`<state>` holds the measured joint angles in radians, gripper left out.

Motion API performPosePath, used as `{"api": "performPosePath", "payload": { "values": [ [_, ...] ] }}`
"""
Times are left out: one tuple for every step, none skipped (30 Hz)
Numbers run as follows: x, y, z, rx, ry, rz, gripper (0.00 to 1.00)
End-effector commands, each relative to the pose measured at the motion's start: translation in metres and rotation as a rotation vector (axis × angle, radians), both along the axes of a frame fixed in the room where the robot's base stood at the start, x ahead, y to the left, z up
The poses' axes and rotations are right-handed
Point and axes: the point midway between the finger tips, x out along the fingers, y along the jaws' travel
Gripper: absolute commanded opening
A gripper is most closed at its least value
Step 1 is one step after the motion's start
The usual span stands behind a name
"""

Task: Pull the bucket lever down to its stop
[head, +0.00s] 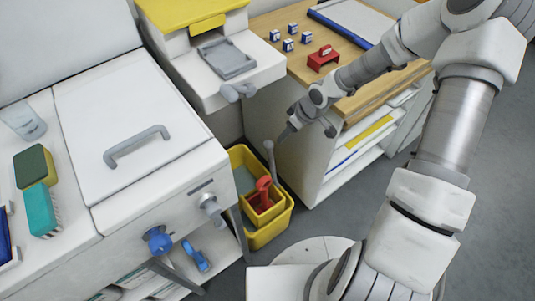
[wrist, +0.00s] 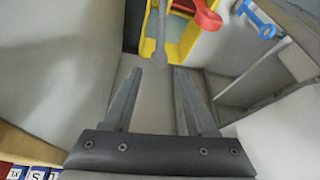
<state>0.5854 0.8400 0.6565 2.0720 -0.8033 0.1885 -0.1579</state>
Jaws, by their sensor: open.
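The yellow bucket (head: 270,232) stands on the floor between the white cabinet and the wooden-topped counter. Its grey lever (head: 270,160) stands roughly upright beside it and ends in a round knob. A red part (head: 263,190) shows inside the bucket. My gripper (head: 283,137) is just right of and slightly above the lever's knob, apart from it in the picture. In the wrist view, my gripper (wrist: 160,72) is open and empty. The lever (wrist: 160,30) shows just beyond the fingertips, between their lines, with the yellow bucket (wrist: 185,40) behind it.
The white cabinet's front, with a blue knob (head: 158,240) and a grey knob (head: 211,206), borders the bucket on the left. The counter (head: 262,135) stands close on the right, carrying a red stand (head: 323,58) and several small blue-and-white boxes. Open floor lies at right.

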Motion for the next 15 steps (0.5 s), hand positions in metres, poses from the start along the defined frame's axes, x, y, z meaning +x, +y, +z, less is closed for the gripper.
{"api": "performPosePath", "payload": {
  "values": [
    [0.001, 0.001, -0.004, 0.005, -0.001, 0.001, 0.57],
    [0.001, 0.002, -0.006, 0.006, -0.001, 0.002, 0.57],
    [0.002, 0.003, -0.009, 0.005, -0.001, 0.002, 0.57],
    [0.003, 0.004, -0.013, 0.005, -0.001, 0.002, 0.57],
    [0.003, 0.005, -0.017, 0.004, 0.0, 0.003, 0.57],
    [0.005, 0.007, -0.023, 0.003, 0.0, 0.004, 0.57],
    [0.006, 0.009, -0.029, 0.003, 0.0, 0.004, 0.57],
    [0.007, 0.011, -0.035, 0.004, 0.001, 0.004, 0.57],
    [0.009, 0.014, -0.043, 0.004, 0.001, 0.005, 0.57],
    [0.011, 0.016, -0.049, 0.003, 0.0, 0.005, 0.57],
    [0.013, 0.018, -0.055, 0.003, 0.0, 0.004, 0.57],
    [0.014, 0.02, -0.064, 0.003, 0.003, 0.004, 0.57],
    [0.016, 0.022, -0.07, 0.003, 0.002, 0.005, 0.57],
    [0.018, 0.024, -0.076, 0.003, 0.001, 0.003, 0.57],
    [0.02, 0.027, -0.084, 0.003, 0.001, 0.004, 0.57]
  ]
}}
